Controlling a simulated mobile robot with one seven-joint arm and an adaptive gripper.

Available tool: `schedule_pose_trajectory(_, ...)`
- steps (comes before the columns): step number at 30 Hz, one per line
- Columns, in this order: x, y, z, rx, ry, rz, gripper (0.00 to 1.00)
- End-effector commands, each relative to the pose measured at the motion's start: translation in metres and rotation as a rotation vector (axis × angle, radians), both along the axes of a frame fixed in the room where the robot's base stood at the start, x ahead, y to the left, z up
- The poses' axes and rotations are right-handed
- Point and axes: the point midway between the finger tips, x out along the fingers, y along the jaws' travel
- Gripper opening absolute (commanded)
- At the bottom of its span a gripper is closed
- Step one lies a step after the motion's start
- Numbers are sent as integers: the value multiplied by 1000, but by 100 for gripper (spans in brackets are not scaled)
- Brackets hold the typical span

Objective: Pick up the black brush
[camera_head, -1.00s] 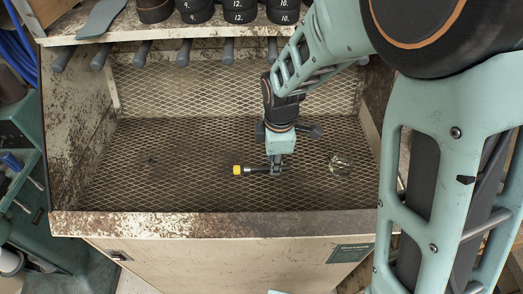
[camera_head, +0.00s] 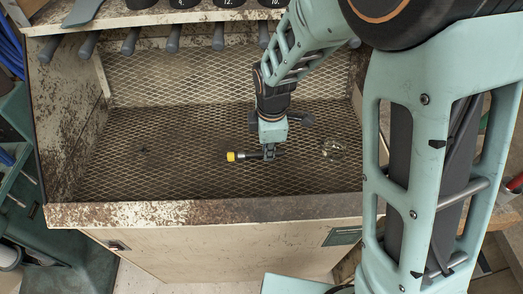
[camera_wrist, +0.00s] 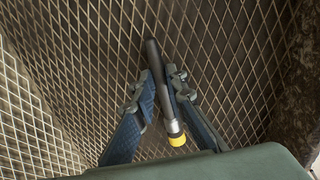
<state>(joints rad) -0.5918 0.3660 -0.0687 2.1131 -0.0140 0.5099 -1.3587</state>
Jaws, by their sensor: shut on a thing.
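The black brush (camera_head: 246,156) is a slim dark rod with a silver collar and a yellow end. My gripper (camera_head: 270,152) is shut on it, low over the mesh floor, and the yellow end points left. In the wrist view the brush (camera_wrist: 154,57) lies between the two fingers of my gripper (camera_wrist: 163,82). Its yellow end is towards the palm and its dark end reaches out past the fingertips. I cannot tell whether the brush touches the mesh.
The rusty metal tray (camera_head: 200,211) has a mesh floor and raised walls. A small wiry, shiny thing (camera_head: 334,149) lies on the mesh right of my gripper. Above the back is a shelf (camera_head: 130,20) with several dark handles sticking out below. The left mesh is mostly clear.

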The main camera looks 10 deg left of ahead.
Motion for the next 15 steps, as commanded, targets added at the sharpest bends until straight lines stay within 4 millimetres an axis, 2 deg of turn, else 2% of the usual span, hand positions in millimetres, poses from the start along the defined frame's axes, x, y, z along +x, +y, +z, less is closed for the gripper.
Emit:
schedule_pose_trajectory(5, 0, 0, 13, 1, -1, 0, 0)
schedule_pose_trajectory(10, 1, 0, 35, 1, -2, 0, 0)
schedule_pose_trajectory(15, -26, 3, 69, 1, -2, 3, 0)
